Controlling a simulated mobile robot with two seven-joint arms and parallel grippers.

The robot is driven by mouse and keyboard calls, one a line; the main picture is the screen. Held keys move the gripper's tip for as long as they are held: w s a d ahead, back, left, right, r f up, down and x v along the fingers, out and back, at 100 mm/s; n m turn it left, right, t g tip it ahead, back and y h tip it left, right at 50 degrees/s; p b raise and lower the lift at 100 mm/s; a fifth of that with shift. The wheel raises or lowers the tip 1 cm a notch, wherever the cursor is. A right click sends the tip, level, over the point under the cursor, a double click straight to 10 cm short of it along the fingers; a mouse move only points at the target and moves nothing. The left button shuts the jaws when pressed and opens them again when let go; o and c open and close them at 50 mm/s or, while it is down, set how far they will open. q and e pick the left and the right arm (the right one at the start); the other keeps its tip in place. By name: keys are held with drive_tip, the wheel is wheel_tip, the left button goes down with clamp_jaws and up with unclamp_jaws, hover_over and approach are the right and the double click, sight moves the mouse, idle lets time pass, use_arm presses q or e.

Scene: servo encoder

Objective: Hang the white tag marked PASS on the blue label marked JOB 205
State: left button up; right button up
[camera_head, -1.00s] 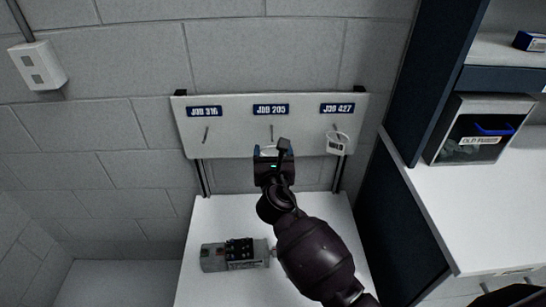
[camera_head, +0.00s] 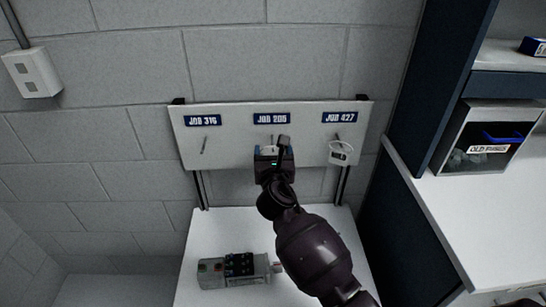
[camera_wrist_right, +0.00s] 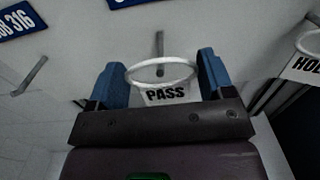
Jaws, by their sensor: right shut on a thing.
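The white PASS tag (camera_wrist_right: 166,95) with its white ring (camera_wrist_right: 162,69) shows in the right wrist view. My right gripper (camera_wrist_right: 163,80) is shut on it, with a blue finger at each side of the ring. In the head view my right gripper (camera_head: 273,150) is in front of the board, just below the blue JOB 205 label (camera_head: 272,118), and mostly hides the tag. The peg (camera_wrist_right: 159,45) under that label shows behind the ring's upper edge in the wrist view. I cannot tell whether the peg passes through the ring. My left gripper is not in view.
The white board (camera_head: 232,151) also has JOB 316 (camera_head: 203,121), with an empty peg (camera_head: 203,146), and JOB 427 (camera_head: 339,117), with a HOLD tag (camera_head: 341,153) hanging. A servo unit (camera_head: 236,270) lies on the table below. A dark cabinet (camera_head: 424,90) stands at right.

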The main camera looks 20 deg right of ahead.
drive_tip(key=shift+f+b+x, duration=0.2)
drive_tip(key=shift+b+x, duration=0.1)
drive_tip(key=shift+x, duration=0.55)
drive_tip(key=shift+w+d+f, duration=0.1)
drive_tip(key=shift+w+f, duration=0.05)
drive_tip(key=shift+w, duration=0.25)
drive_tip(key=shift+f, duration=0.1)
drive_tip(key=o, duration=0.9)
